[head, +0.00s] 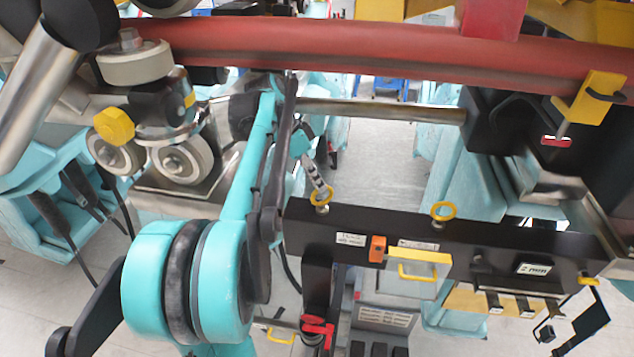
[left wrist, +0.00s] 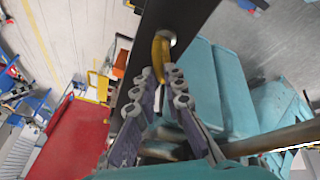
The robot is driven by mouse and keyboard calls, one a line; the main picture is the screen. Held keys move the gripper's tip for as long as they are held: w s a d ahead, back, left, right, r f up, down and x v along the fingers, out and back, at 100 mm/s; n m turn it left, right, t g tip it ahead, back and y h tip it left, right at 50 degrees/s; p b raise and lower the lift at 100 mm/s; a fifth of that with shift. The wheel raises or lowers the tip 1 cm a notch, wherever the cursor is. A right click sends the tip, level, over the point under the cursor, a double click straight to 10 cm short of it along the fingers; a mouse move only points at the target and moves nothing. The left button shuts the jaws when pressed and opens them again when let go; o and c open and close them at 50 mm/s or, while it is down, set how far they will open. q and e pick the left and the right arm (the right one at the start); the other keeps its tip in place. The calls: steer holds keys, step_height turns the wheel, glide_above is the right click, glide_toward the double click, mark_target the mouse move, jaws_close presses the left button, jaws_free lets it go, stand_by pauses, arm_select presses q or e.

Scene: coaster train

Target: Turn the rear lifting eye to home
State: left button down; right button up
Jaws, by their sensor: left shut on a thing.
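A yellow ring-shaped lifting eye (head: 322,199) stands on top of a black beam (head: 375,222) in the middle of the head view. My left gripper (head: 320,186) reaches down to it from the upper left, its fingers shut on the ring. In the left wrist view, the same yellow eye (left wrist: 160,52) rises edge-on between the fingertips of my left gripper (left wrist: 160,76). A second yellow lifting eye (head: 443,211) stands apart, farther right on the beam. No marking I can read says which eye is the rear one. My right gripper is out of view.
A thick red tube (head: 350,48) runs across above the beam. A wheel assembly (head: 150,115) hangs at the upper left. The space between the two eyes is clear.

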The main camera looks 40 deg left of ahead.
arm_select(q)
steer(key=shift+a+m, duration=0.1)
steer(key=shift+m, duration=0.5)
steer(key=shift+w, duration=0.1)
steer(key=c, duration=1.6)
jaws_free()
